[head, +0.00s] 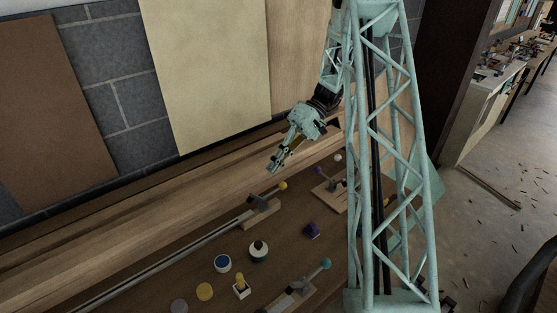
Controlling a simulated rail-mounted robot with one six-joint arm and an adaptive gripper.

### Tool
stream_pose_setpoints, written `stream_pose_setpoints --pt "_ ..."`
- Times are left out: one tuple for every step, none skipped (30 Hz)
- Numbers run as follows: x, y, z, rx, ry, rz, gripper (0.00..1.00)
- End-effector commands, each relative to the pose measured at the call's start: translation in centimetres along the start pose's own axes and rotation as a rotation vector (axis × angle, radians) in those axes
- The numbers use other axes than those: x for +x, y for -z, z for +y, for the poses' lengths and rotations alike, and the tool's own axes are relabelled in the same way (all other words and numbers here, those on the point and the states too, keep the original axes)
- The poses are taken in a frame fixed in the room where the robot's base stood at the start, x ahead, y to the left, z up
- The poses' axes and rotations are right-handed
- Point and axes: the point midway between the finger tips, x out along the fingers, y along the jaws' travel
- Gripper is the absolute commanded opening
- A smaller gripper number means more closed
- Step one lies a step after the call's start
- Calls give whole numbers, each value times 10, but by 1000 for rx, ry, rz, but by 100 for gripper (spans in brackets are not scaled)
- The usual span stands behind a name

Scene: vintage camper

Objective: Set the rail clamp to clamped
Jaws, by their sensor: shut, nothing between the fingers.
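A long grey rail (165,255) runs along the wooden bench from the lower left to a wooden block (262,211). A lever with a yellow knob (283,185) stands at that block; this looks like the rail clamp, but its setting is too small to tell. My gripper (273,169) is above the bench, up and slightly left of the yellow knob, apart from it. Its fingers are shut and empty, pointing down and left.
A teal-knobbed lever (325,263) is at the front, and a purple-knobbed device (320,171) is at right. A purple block (312,231), blue-topped disc (223,263), dark-and-white round knob (258,251) and yellow-topped piece (241,287) stand between. A wooden ledge (160,192) runs behind.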

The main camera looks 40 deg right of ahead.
Motion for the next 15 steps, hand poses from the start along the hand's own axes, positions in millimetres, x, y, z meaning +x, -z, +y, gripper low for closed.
stream_pose_setpoints --pt "8 0 -1 0 1 -2 0" --pt "12 0 -1 0 1 -2 0" --pt "17 0 -1 0 2 -2 0" --pt "21 0 -1 0 2 -2 0" --pt "25 0 -1 1 2 -2 0" --pt "30 0 -1 2 2 -2 0" --pt "34 0 -1 1 2 -2 0" --pt "38 0 -1 1 1 -2 0" --pt "43 0 -1 0 1 -2 0" --pt "47 0 -1 0 1 -2 0" --pt "51 0 -1 0 2 -2 0" --pt "56 0 -1 0 1 -2 0" --pt "60 0 -1 0 1 -1 0" --pt "64 0 -1 1 1 -1 0" --pt "68 0 -1 1 1 -2 0"
